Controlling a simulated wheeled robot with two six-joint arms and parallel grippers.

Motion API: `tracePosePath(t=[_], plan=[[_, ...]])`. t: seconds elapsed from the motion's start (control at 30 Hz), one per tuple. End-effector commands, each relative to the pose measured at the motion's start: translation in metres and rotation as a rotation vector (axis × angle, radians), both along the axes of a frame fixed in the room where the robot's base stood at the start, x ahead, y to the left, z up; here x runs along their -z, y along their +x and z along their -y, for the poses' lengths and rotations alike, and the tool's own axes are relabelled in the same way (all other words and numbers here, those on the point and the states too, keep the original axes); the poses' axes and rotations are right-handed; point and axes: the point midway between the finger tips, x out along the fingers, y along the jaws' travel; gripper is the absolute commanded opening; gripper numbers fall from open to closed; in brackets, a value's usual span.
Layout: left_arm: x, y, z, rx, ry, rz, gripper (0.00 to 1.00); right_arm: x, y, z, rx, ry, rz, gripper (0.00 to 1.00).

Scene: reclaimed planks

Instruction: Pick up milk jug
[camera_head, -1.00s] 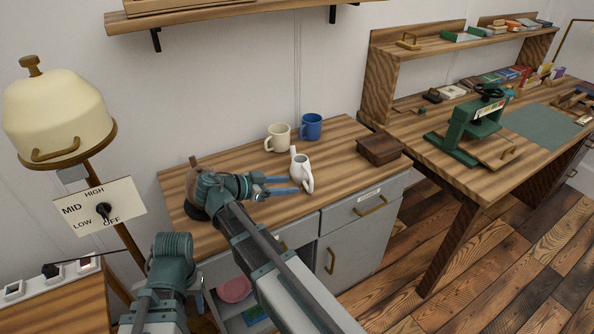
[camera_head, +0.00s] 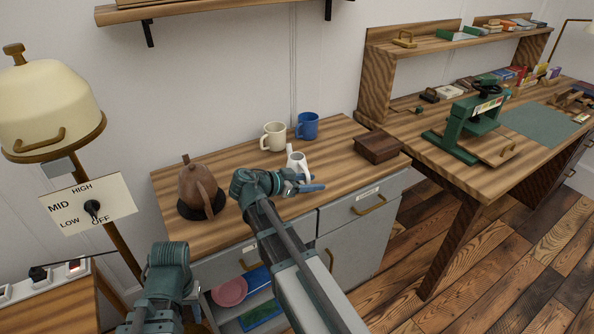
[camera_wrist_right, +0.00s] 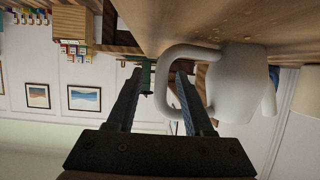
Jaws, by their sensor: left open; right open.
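The white milk jug (camera_head: 297,163) stands on the wooden counter, partly hidden by my right gripper. In the right wrist view the jug (camera_wrist_right: 238,85) appears upside down at the right. My right gripper (camera_head: 308,187) is open beside the jug's front. In the wrist view, the outer strand of the jug's handle lies between the fingertips (camera_wrist_right: 160,72) of this gripper. One finger lines up with the handle's opening; I cannot tell whether it is touching. My left gripper (camera_head: 198,302) hangs low at the bottom left, mostly hidden behind its arm, open and away from the jug.
A cream mug (camera_head: 273,137) and a blue mug (camera_head: 308,126) stand behind the jug. A brown wooden box (camera_head: 377,147) is to its right. A brown kettle-like pot (camera_head: 199,190) stands at the counter's left. Bare counter (camera_head: 228,160) lies between pot and mugs.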

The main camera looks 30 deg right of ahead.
Motion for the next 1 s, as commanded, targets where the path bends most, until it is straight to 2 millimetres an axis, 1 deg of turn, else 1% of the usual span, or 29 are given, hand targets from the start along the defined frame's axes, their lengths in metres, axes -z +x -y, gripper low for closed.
tracePosePath(t=[0.03,0.13,0.33,0.37,0.4,0.47,0.5,0.63,0.67,1.0], plan=[[0.006,0.000,0.000,0.000,0.000,0.000,0.45,0.006,0.001,0.008,0.003,0.000,-0.001,0.52],[0.009,0.000,0.000,0.000,0.000,0.000,0.45,0.009,0.002,0.017,0.001,0.000,0.000,0.52],[0.008,0.000,0.000,0.000,0.000,0.000,0.45,0.008,0.002,0.018,-0.001,0.000,-0.001,0.52],[0.008,0.000,0.000,0.000,0.000,0.000,0.45,0.008,0.002,0.018,-0.001,0.000,-0.001,0.50],[0.008,0.000,0.000,0.000,0.000,0.000,0.45,0.008,0.002,0.018,-0.001,0.000,-0.001,0.43],[0.008,0.000,0.000,0.000,0.000,0.000,0.45,0.008,0.002,0.018,0.000,0.000,-0.001,0.32],[0.008,0.000,0.000,0.000,0.000,0.000,0.45,0.008,0.002,0.018,0.000,0.000,-0.001,0.25],[0.008,0.000,0.000,0.000,0.000,0.000,0.45,0.008,0.002,0.018,0.000,0.000,-0.001,0.02],[0.008,0.000,0.000,0.000,0.000,0.000,0.45,0.008,0.002,0.018,0.000,0.000,-0.001,0.00],[0.008,0.000,0.000,0.000,0.000,0.000,0.45,0.008,0.002,0.018,0.000,0.000,-0.001,0.00]])
